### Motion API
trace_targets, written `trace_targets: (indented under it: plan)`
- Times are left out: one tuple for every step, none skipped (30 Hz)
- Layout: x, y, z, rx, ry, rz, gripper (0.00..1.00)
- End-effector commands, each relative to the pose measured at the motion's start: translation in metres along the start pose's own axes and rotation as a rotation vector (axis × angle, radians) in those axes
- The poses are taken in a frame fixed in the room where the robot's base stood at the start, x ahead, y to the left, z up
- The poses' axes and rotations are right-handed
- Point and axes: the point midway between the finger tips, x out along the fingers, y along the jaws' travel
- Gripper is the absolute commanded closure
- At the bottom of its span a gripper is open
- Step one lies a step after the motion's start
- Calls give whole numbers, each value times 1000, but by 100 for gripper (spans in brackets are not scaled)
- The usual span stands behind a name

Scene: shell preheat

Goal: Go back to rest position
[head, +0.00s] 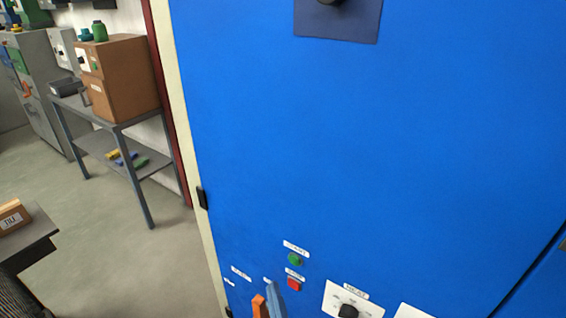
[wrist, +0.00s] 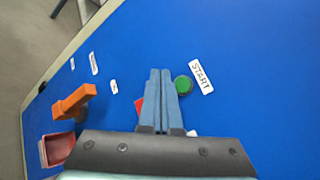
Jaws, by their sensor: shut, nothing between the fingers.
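My gripper (wrist: 160,84) is shut and empty in the wrist view, its two blue-grey fingers together in front of the blue panel (wrist: 255,60). In that view the green START button (wrist: 183,83) is just right of the fingertips. A red button (wrist: 139,105) is partly hidden behind the fingers. In the head view the gripper (head: 271,288) shows at the bottom, left of the red button (head: 294,283) and below the green button (head: 295,259). I cannot tell whether the fingertips touch the panel.
An orange handle (wrist: 76,102) juts out left of my gripper. A white dial plate with a black knob (head: 348,310) is at the bottom of the panel. A grey table (head: 120,124) with a brown box (head: 125,80) stands at the left. The floor (head: 100,220) between is clear.

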Motion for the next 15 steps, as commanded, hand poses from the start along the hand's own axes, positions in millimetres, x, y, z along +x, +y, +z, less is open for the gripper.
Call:
trace_targets:
  plan:
    - [2, -4, 4, -15, -7, -4, 100]
    - [3, -7, 8, -33, -15, -9, 100]
    - [7, -15, 16, -69, -30, -18, 100]
    - [10, -23, 24, -108, -44, -28, 100]
    - [14, -32, 34, -157, -62, -40, 100]
    - [19, -48, 50, -238, -88, -60, 100]
    - [22, -61, 65, -311, -109, -81, 100]
    - [26, -76, 81, -391, -130, -105, 100]
    - [29, -96, 103, -508, -155, -140, 100]
    - [30, -112, 121, -601, -170, -171, 100]
    - [30, -128, 138, -695, -182, -203, 100]
    - [29, -149, 161, -820, -190, -250, 100]
    - [27, -165, 178, -915, -192, -287, 100]
    - [24, -181, 195, -1008, -189, -326, 100]
    - [18, -202, 217, -1134, -176, -379, 100]
